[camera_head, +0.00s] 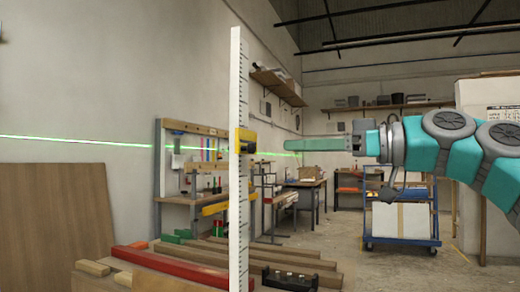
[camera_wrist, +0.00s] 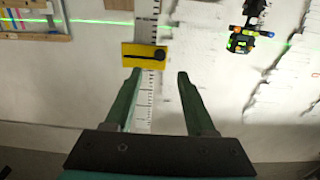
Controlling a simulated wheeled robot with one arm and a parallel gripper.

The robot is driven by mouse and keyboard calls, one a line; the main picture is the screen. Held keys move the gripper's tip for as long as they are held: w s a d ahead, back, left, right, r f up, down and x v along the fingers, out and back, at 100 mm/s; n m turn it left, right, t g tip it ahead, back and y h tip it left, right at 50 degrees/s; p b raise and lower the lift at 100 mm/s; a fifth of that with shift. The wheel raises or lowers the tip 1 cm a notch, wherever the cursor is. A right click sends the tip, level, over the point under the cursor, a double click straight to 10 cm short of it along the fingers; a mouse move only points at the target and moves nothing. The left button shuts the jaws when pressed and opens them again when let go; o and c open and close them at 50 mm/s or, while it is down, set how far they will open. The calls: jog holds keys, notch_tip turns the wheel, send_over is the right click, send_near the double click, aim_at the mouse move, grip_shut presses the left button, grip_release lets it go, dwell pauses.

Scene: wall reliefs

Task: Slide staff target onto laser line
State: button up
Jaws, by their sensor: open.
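The white graduated staff (camera_head: 238,200) stands upright in the head view. A yellow target with a dark knob (camera_head: 246,141) is on it at mid height. The green laser line (camera_head: 80,141) runs across the wall close to the target's height there. In the wrist view the yellow target (camera_wrist: 146,55) sits across the staff (camera_wrist: 147,28), with the green line (camera_wrist: 105,22) a little above it in the picture, apart from it. My gripper (camera_wrist: 154,73) is open and empty, its fingertips just below the target in that view. In the head view my gripper (camera_head: 288,145) points left toward the target.
Timber pieces and a red beam (camera_head: 170,268) lie low in front around the staff's lower part. A wooden panel (camera_head: 55,225) leans on the left wall. A workbench with a tool board (camera_head: 190,165) stands behind. A blue cart (camera_head: 402,215) stands at right.

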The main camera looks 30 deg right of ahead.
aim_at(254, 147)
jog(key=x, duration=0.7)
jog(key=shift+w+a, duration=0.25)
jog(key=shift+w, duration=0.05)
grip_shut()
dwell(1.2)
